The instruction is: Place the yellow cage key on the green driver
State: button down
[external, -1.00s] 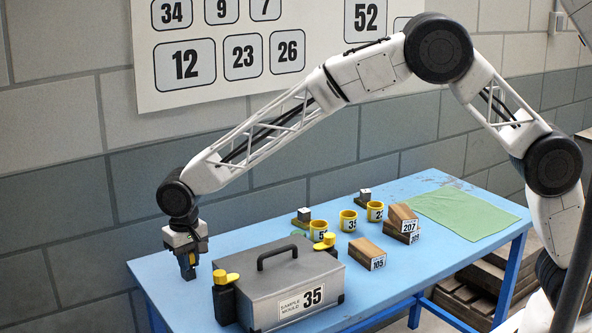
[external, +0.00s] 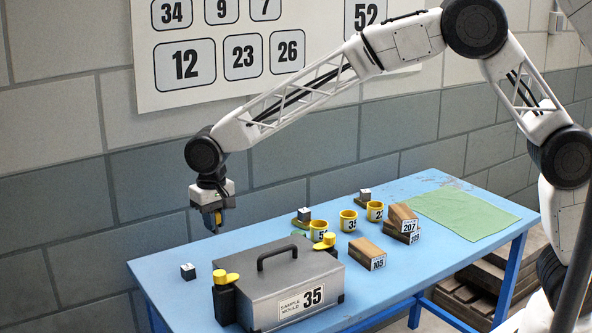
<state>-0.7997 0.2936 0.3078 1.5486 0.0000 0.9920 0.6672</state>
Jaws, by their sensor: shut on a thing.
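My gripper (external: 212,226) is at the left, raised in the air above the far left of the blue table, pointing down. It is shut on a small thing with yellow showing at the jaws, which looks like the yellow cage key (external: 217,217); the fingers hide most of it. A green patch (external: 298,233) shows on the table beside a yellow numbered ring (external: 319,230), partly hidden behind the case and ring. It may be the green driver, but its shape is not clear. My gripper is to the left of it and apart from it.
A grey case (external: 290,280) with a handle and yellow-topped latches stands at the front. A small dark cube (external: 188,271) lies left of it. Behind are more yellow rings (external: 348,220), wooden blocks (external: 366,252) and a green cloth (external: 465,210). The table's left end is mostly clear.

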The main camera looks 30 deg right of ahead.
jog(key=s+d+m, duration=0.1)
jog(key=s+d, duration=0.2)
jog(key=d, duration=0.9)
jog(key=s+d, duration=0.3)
jog(key=d, duration=0.9)
jog(key=s+d+m, duration=0.1)
jog(key=s+d, duration=0.2)
jog(key=d, duration=0.8)
jog(key=shift+d+f, duration=0.15)
jog(key=shift+f, duration=2.75)
jog(key=w+a, duration=0.2)
jog(key=w, duration=0.2)
jog(key=w+a+f, duration=0.1)
jog(key=w+a, duration=0.2)
jog(key=w, duration=0.2)
jog(key=w+a, duration=0.2)
jog(key=w, duration=0.3)
jog(key=shift+w+a+f, duration=0.15)
jog(key=shift+a+f, duration=0.05)
jog(key=shift+f, duration=1.8)
